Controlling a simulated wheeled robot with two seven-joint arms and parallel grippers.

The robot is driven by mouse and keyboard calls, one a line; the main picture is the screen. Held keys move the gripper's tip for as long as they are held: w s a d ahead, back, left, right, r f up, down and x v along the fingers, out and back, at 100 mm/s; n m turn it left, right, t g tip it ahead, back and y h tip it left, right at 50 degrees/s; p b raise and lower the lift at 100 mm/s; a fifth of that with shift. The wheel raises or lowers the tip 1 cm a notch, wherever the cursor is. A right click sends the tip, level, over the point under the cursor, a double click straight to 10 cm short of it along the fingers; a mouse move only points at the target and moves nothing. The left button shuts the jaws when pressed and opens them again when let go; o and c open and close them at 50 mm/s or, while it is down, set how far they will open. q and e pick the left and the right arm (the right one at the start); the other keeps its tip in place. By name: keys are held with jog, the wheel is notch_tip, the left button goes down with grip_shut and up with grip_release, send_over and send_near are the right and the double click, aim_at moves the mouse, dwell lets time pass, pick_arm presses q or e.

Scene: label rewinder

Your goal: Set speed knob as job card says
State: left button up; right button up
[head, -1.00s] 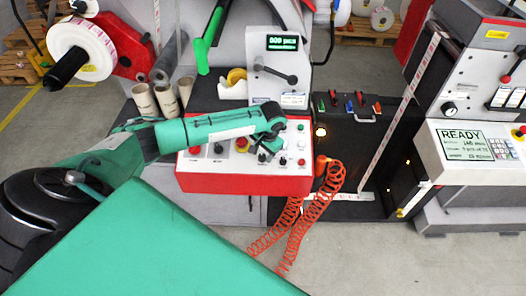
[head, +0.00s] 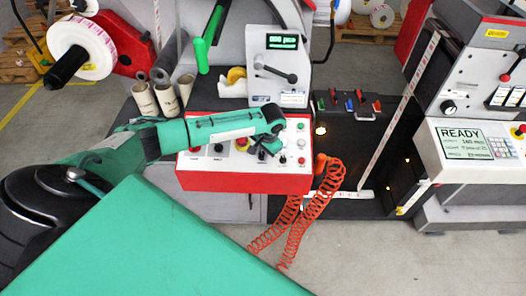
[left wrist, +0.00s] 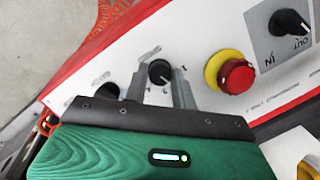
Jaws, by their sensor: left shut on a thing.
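My left gripper (head: 266,152) reaches over the red and white control panel (head: 240,181) in the head view. In the left wrist view its two fingers (left wrist: 159,88) stand on either side of a small black knob (left wrist: 160,72) and are shut on it. The knob's white pointer mark shows, but its label is too blurred to read. A second black knob (left wrist: 107,91) is partly hidden by the gripper. A screen (head: 475,144) at the right reads READY, with smaller lines hard to read. My right gripper is not in view.
A red emergency button (left wrist: 236,77) on a yellow ring and an IN/OUT switch (left wrist: 288,23) sit close to the gripper. An orange coiled hose (head: 318,205) hangs at the panel's right. A counter display with a lever (head: 278,75) stands behind.

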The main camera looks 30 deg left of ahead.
pick_arm(q)
jog(key=m+p, duration=0.2)
jog(key=m, duration=0.1)
jog(key=shift+r+y, duration=0.15)
jog(key=shift+y, duration=0.25)
jog(key=shift+d+m+t+y+p, duration=0.15)
jog(key=shift+m+t+y+p, duration=0.2)
jog(key=shift+m+p, duration=1.2)
jog(key=shift+m+b, duration=0.4)
jog(key=shift+m, duration=0.25)
jog(key=o, duration=1)
jog(key=b+v, duration=0.3)
jog(key=v, duration=1)
jog(key=shift+r, duration=0.25)
